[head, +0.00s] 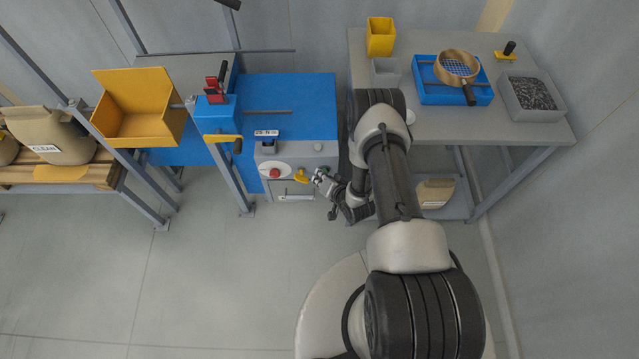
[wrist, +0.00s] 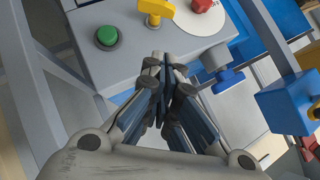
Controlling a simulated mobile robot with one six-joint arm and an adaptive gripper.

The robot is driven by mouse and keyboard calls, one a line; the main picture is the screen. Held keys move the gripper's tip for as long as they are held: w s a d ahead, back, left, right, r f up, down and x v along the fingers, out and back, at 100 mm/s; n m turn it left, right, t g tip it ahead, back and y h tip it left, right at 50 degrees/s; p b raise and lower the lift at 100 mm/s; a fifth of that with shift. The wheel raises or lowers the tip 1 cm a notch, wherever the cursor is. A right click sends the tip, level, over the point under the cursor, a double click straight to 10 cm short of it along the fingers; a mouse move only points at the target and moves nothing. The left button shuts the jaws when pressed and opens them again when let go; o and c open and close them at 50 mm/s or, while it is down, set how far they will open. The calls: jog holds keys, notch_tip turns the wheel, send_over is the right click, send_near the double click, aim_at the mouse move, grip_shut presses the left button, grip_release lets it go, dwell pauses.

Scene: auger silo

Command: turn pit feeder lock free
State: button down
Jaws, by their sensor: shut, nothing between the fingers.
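A grey control box (head: 297,153) stands at the front of the blue machine. Its front panel carries a yellow turn handle (head: 301,176), between a red button (head: 274,173) and a green button (head: 323,170). No readable label marks which part is the pit feeder lock. In the wrist view the yellow handle (wrist: 156,10) is at the top edge, partly cut off, with the green button (wrist: 107,36) left and the red button (wrist: 203,4) right. My gripper (wrist: 165,60) is shut and empty, its tips close to the panel below the handle; contact cannot be told.
A blue machine top (head: 300,95) lies behind the box, with a yellow crank (head: 224,138) to its left. A grey table (head: 440,133) with a blue tray (head: 425,66) and a sieve (head: 456,64) stands right. The floor in front is clear left of my base.

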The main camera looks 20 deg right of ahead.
jog(key=b, duration=0.4)
send_over(304, 182)
jog(key=d, duration=0.2)
notch_tip(304, 182, down, 6)
jog(key=shift+w+a+f, duration=0.1)
jog(key=shift+a+f, duration=0.45)
jog(key=shift+f, duration=0.2)
jog(key=shift+a+f+b, duration=0.3)
jog(key=shift+b, duration=0.05)
